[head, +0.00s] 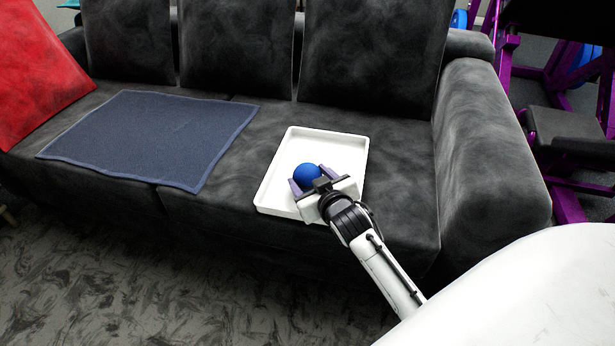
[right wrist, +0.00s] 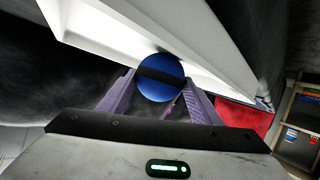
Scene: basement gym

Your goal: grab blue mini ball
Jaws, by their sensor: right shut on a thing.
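The blue mini ball (head: 307,174) is at the white tray on the sofa seat. My right gripper (head: 310,180) is shut on it, with a purple finger on each side. In the right wrist view the ball (right wrist: 160,78) sits between the two fingertips (right wrist: 160,88), with a dark band across it. The white tray (head: 275,182) lies behind and around the ball in the head view; whether the ball touches its floor I cannot tell. My left gripper is not in view.
A dark grey sofa (head: 405,210) carries the tray. A blue-grey mat (head: 150,135) lies on the seat to the left, and a red cushion (head: 35,75) leans at the far left. The sofa armrest (head: 490,150) rises to the right. Purple gym equipment (head: 565,205) stands beyond it.

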